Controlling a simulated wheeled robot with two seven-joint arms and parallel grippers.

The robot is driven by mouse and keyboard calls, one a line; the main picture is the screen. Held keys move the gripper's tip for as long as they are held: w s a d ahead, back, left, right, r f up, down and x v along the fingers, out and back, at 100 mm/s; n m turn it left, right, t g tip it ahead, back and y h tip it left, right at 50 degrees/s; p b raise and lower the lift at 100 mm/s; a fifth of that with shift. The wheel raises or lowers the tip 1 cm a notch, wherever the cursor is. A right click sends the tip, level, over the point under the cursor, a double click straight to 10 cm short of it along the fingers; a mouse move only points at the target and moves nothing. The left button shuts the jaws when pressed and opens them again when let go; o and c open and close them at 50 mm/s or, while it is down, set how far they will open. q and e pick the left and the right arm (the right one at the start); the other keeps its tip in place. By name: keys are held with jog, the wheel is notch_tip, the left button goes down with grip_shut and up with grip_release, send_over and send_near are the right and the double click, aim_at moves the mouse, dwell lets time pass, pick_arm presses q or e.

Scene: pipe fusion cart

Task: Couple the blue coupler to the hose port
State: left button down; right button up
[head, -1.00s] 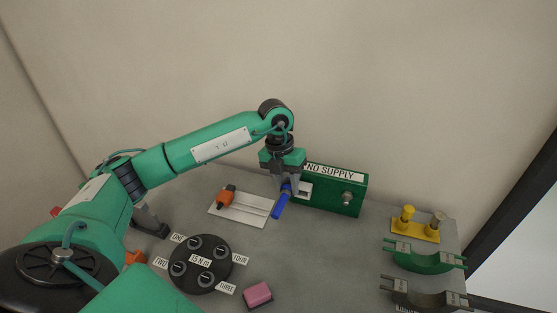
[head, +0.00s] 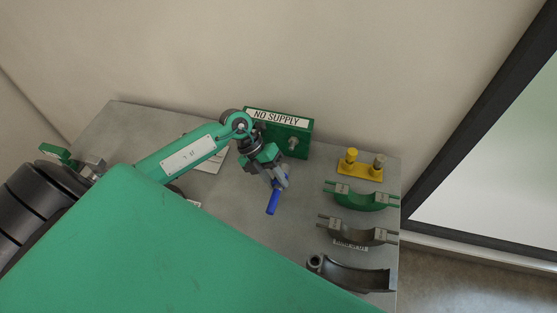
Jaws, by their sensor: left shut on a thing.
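The blue coupler (head: 272,203) is a small blue cylinder in the head view. My left gripper (head: 279,184) is shut on its upper end and holds it tilted, its free end pointing down toward the front. The fingers hide the coupler's upper part. The green box (head: 303,141) marked NO SUPPLY stands at the back of the table. The hose port (head: 293,143), a grey metal fitting, sticks out of its front face. The coupler is apart from the port, in front of it and slightly left. My right gripper is not in view.
A yellow stand (head: 360,170) with two posts is right of the box. A green cradle (head: 362,200), a grey cradle (head: 358,234) and a dark cradle (head: 352,277) line the right edge. A white plate (head: 210,160) is partly behind my arm. My green link covers the foreground.

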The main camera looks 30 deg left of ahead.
aim_at(281, 166)
pick_arm(q)
jog(key=shift+s+d+f, duration=0.1)
jog(key=shift+s+d, duration=0.1)
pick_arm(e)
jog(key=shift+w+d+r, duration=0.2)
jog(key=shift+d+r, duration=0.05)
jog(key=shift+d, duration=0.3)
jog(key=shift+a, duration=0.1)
pick_arm(q)
jog(key=shift+w, duration=0.1)
jog(key=shift+w+a, duration=0.15)
jog(key=shift+w, duration=0.1)
jog(key=shift+w+a+f+b, duration=0.15)
jog(key=shift+w+b, duration=0.2)
jog(key=shift+w, duration=0.25)
jog(key=shift+w+a+r+b, duration=0.15)
jog(key=shift+w+b, duration=0.15)
jog(key=shift+w, duration=0.3)
jog(key=shift+w+a+b, duration=0.15)
jog(key=shift+w+b, duration=0.05)
jog(key=shift+w, duration=0.35)
jog(key=shift+w+a+b, duration=0.15)
jog(key=shift+w+b, duration=0.05)
jog(key=shift+w, duration=0.35)
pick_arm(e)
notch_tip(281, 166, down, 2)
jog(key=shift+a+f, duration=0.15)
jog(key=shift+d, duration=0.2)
